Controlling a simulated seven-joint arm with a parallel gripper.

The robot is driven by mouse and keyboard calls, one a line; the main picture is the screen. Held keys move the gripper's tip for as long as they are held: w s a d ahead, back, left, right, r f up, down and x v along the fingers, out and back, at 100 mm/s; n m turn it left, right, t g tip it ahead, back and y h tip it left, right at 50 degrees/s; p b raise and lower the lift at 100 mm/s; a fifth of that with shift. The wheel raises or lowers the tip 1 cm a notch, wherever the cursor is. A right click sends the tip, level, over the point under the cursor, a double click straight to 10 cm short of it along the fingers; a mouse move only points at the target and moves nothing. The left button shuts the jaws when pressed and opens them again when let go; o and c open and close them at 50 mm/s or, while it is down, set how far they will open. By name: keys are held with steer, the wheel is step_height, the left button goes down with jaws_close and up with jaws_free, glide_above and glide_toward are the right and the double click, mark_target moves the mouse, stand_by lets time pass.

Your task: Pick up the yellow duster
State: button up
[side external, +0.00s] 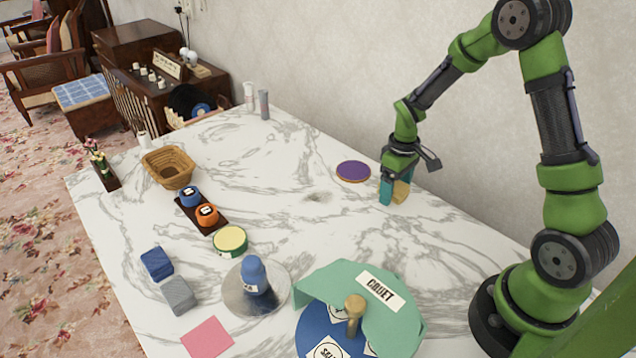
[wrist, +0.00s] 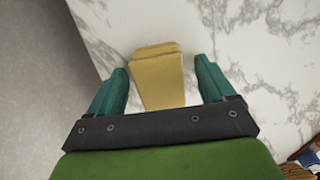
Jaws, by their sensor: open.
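The yellow duster (wrist: 160,80) is a tan-yellow block in the wrist view, lying on the marble table between the two teal fingers of my gripper (wrist: 161,82). Gaps show on both sides of it, so the fingers are apart from it. In the side external view the yellow duster (side external: 401,191) shows just to the right of a teal finger, partly hidden by my gripper (side external: 393,188). My gripper points down and is open, with its fingertips low, close to the tabletop.
A purple disc (side external: 353,171) lies just left of my gripper. A wicker basket (side external: 168,167), a blue-and-orange pair of jars on a dark tray (side external: 219,223), and a green-and-yellow round tin (side external: 230,241) stand farther left. The wall is close behind. Marble in front of the gripper is clear.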

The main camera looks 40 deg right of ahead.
mark_target(396, 185)
steer(key=c, duration=1)
steer(key=shift+c, duration=0.2)
steer(key=shift+r, duration=0.1)
steer(key=shift+r, duration=0.65)
step_height(396, 185, up, 2)
steer(key=shift+r, duration=0.15)
steer(key=s+a, duration=0.1)
steer(key=s, duration=0.4)
steer(key=s+a, duration=0.2)
steer(key=s, duration=0.3)
steer(key=s+a+r, duration=0.1)
steer(key=s+a, duration=0.1)
steer(key=s, duration=0.3)
steer(key=shift+s+r, duration=0.1)
steer(key=shift+s, duration=0.05)
